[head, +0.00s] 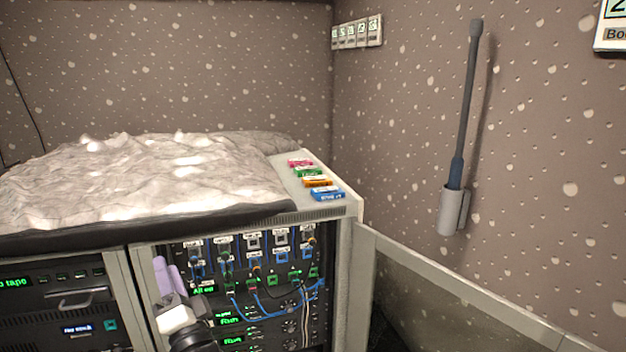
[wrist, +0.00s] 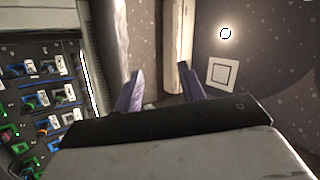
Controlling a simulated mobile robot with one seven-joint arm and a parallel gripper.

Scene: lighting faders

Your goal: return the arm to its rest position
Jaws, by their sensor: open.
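My gripper (wrist: 162,88) shows in the wrist view with its two purple fingers spread apart and nothing between them. In the head view my gripper (head: 170,275) is at the lower left, in front of the rack panel, with its purple fingers pointing up. My white and black wrist shows below it and runs out of the bottom of the picture. I cannot tell from the head view how far the gripper is from the panel.
The rack panel (head: 275,318) has several faders, cables and green displays; it also shows in the wrist view (wrist: 42,95). A grey crumpled cover (head: 140,185) and coloured blocks (head: 316,182) lie on top. A low panel (head: 450,290) extends right. A wall switch (wrist: 222,73) shows in the wrist view.

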